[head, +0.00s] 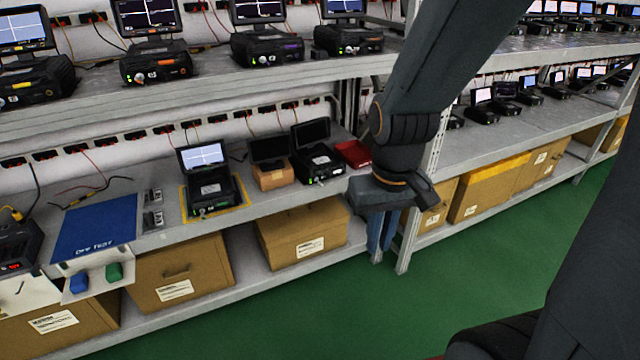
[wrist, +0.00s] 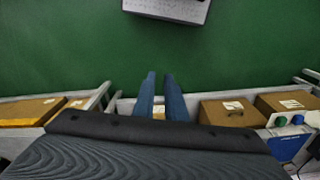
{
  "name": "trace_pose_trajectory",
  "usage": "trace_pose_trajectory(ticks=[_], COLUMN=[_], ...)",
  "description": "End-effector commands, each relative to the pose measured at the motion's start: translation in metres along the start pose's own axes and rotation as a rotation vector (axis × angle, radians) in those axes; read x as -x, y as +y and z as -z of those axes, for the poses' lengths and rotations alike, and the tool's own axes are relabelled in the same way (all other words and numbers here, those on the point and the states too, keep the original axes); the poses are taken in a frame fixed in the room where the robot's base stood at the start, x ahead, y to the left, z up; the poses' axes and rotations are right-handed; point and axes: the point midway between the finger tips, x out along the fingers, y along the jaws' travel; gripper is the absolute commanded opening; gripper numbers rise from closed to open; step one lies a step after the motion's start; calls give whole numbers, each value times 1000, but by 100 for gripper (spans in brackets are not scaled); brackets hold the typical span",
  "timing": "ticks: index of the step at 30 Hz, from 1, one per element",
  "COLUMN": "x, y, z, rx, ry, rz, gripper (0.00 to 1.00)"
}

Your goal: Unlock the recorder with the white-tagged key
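Several recorder-like units with screens stand on the racks, and I cannot tell which is the task's recorder. One black unit (head: 210,192) with a lit screen sits inside a yellow outline on the middle shelf. Another black unit (head: 317,163) with a dark screen stands to its right, beside a red tray (head: 353,153). I cannot make out a white-tagged key. My gripper (head: 381,240) points down in front of the rack, right of these units. In the wrist view, its two blue fingers (wrist: 160,78) are a little apart, with nothing between them.
A blue mat (head: 95,226) lies on the shelf at left, near a white panel (head: 97,297) with a blue and a green piece. Cardboard boxes (head: 185,272) fill the lower shelf. A rack upright (head: 415,215) stands beside my gripper.

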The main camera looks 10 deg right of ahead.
Motion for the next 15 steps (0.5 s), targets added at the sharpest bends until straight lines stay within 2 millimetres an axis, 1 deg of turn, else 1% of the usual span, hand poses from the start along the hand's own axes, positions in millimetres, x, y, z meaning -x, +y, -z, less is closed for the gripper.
trace_pose_trajectory(ticks=[2, 5, 6, 8, 9, 11, 12, 14, 15], x=[-17, -42, -54, -72, -82, -98, -108, -123, -132], y=[4, 13, 17, 22, 25, 28, 30, 32, 33], z=[26, 76, 99, 134, 156, 188, 209, 237, 255], rx=[32, 109, 147, 203, 243, 301, 338, 395, 433], ry=[49, 160, 212, 291, 345, 424, 479, 559, 613], rz=[-9, -30, -41, -58, -69, -86, -99, -117, -129], gripper=[12, 12, 12, 12, 12, 12, 12, 12, 12])
